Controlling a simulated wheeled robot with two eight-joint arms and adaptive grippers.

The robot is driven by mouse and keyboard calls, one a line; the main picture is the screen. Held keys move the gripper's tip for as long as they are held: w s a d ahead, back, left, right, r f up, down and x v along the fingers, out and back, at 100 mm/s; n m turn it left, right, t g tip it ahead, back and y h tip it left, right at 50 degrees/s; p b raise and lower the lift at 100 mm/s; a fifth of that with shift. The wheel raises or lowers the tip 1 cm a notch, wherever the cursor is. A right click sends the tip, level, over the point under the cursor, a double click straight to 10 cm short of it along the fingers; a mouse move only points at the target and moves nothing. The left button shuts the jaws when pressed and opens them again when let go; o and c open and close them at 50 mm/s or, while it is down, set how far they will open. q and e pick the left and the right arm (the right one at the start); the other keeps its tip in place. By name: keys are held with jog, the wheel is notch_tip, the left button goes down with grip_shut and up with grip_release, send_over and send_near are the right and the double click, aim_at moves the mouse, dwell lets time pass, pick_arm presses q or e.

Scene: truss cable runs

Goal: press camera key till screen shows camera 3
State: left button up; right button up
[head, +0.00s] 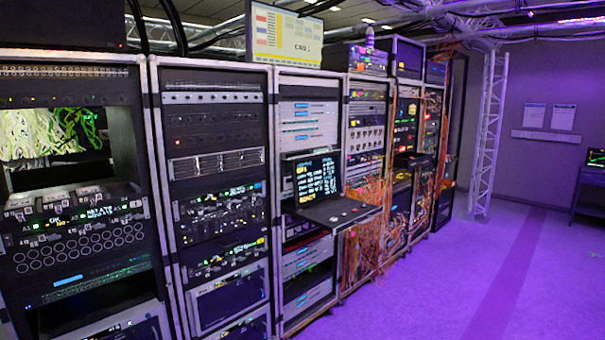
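A bright screen (288,36) stands on top of the racks, above the middle one. It shows coloured blocks and a yellow area, with small lettering that seems to read CAM 1. A second, dark screen (315,178) with white text is set in the middle rack, above a pulled-out drawer (338,212) with small controls. A panel of labelled keys (75,219) sits low in the left rack. I cannot tell which key is the camera key. Neither of my grippers is in view.
A row of equipment racks (212,160) runs from the left into the distance. Orange cables (375,225) hang at the farther racks. A lattice truss post (489,135) stands beyond them. The purple-lit floor (470,290) on the right is open. A desk (590,178) stands at the right edge.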

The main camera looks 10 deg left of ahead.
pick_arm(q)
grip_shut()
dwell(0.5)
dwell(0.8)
